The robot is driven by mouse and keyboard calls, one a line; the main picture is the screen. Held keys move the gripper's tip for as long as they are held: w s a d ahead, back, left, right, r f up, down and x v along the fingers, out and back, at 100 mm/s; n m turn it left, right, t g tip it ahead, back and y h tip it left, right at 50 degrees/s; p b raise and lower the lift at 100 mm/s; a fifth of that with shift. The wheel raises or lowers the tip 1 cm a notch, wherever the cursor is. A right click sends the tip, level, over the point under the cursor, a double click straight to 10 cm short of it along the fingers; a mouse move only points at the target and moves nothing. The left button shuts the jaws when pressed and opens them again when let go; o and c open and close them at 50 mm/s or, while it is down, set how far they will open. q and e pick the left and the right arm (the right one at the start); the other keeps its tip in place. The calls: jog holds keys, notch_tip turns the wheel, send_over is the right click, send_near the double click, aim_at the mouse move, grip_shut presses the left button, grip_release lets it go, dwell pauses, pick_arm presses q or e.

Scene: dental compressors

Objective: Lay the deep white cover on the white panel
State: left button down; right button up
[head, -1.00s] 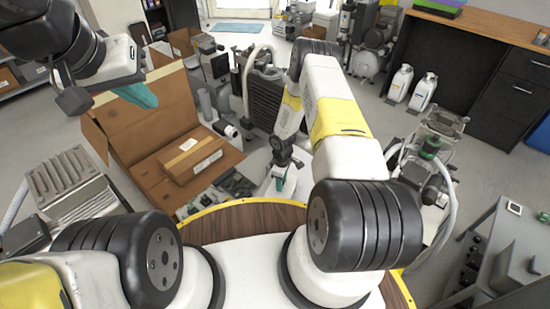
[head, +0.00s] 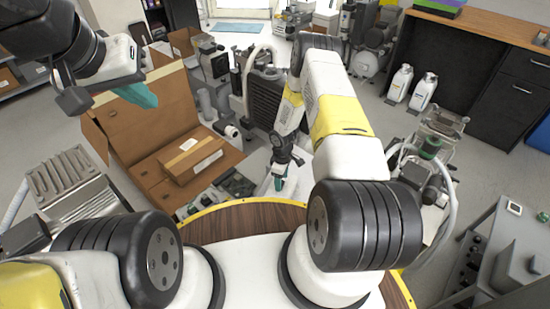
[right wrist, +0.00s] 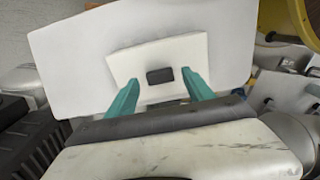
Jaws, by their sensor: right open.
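In the right wrist view a smaller white piece with a dark rectangle on its face, which looks like the deep white cover (right wrist: 190,50), lies against a larger flat white panel (right wrist: 75,50). My right gripper (right wrist: 160,90) is open, its two teal fingers apart over the near part of the cover, with the dark rectangle between their tips. Whether the fingers touch the cover cannot be told. In the head view my right gripper (head: 279,181) reaches down by the white panel (head: 256,166); the cover is hard to make out there. My left gripper (head: 138,95) hangs at the upper left, its jaw state unclear.
An open cardboard box (head: 150,125) with a smaller carton (head: 190,160) stands left of my right gripper. A dark ribbed unit (head: 264,97) with a pale hose stands behind it. Compressor equipment (head: 430,155) is at the right. A wood-topped round surface (head: 245,213) is in front.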

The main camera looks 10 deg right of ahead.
notch_tip(320, 180, up, 35)
jog(key=d+m+t, duration=0.2)
jog(key=m, duration=0.2)
jog(key=s+a+r+m+t+y, duration=0.1)
jog(key=s+r+m+t, duration=0.1)
jog(key=s+r, duration=1)
jog(key=s+a+r+m+t+y, duration=0.1)
jog(key=s+r+m, duration=0.4)
jog(key=s+r, duration=0.7)
jog(key=shift+s+a+r+t, duration=0.4)
jog(key=shift+a+t, duration=0.2)
jog(key=shift+a, duration=0.2)
